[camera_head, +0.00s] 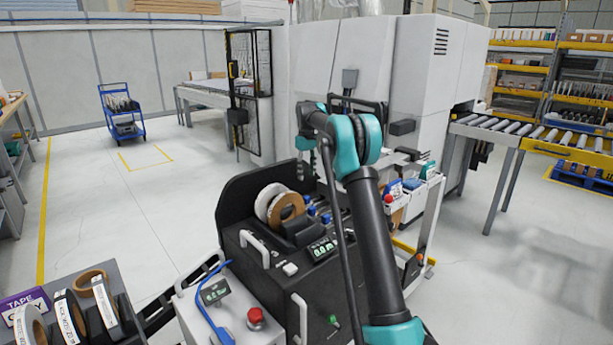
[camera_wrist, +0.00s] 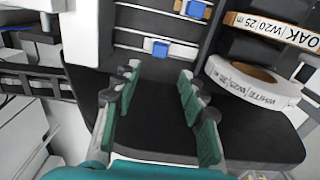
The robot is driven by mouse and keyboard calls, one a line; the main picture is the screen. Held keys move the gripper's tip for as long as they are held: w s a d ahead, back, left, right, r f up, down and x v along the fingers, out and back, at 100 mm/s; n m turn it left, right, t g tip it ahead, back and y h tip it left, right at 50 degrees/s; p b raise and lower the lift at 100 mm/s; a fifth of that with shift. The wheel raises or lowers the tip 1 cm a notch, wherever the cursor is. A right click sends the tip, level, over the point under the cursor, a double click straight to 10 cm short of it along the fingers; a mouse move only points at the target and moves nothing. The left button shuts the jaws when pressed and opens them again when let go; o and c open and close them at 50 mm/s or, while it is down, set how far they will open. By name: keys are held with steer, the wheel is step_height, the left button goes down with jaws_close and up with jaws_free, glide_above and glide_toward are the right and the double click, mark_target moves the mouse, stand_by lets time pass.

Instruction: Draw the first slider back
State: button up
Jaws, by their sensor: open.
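Two sliders with blue blocks on pale bodies sit on rails of the dark machine. In the wrist view the nearer slider (camera_wrist: 160,48) is just beyond my fingertips, and the other slider (camera_wrist: 194,10) is farther up and right. The frames do not show which is first. In the head view small blue blocks (camera_head: 312,210) show beside the tape rolls, partly behind my arm. My gripper (camera_wrist: 160,73) is open and empty, its green-padded fingers apart, with the nearer slider ahead of the gap and not between them.
A white tape roll (camera_wrist: 252,82) and an oak tape roll (camera_wrist: 275,28) lie right of my fingers. The machine's black panel (camera_head: 262,178) rises behind the rolls. A white front unit (camera_head: 225,310) carries a red button (camera_head: 255,316). Loose rolls (camera_head: 70,315) stand at lower left.

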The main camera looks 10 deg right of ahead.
mark_target(306, 196)
step_height(306, 196, up, 5)
steer(key=m, duration=1.8)
step_height(306, 196, down, 17)
steer(key=shift+f, duration=0.1)
jaws_close()
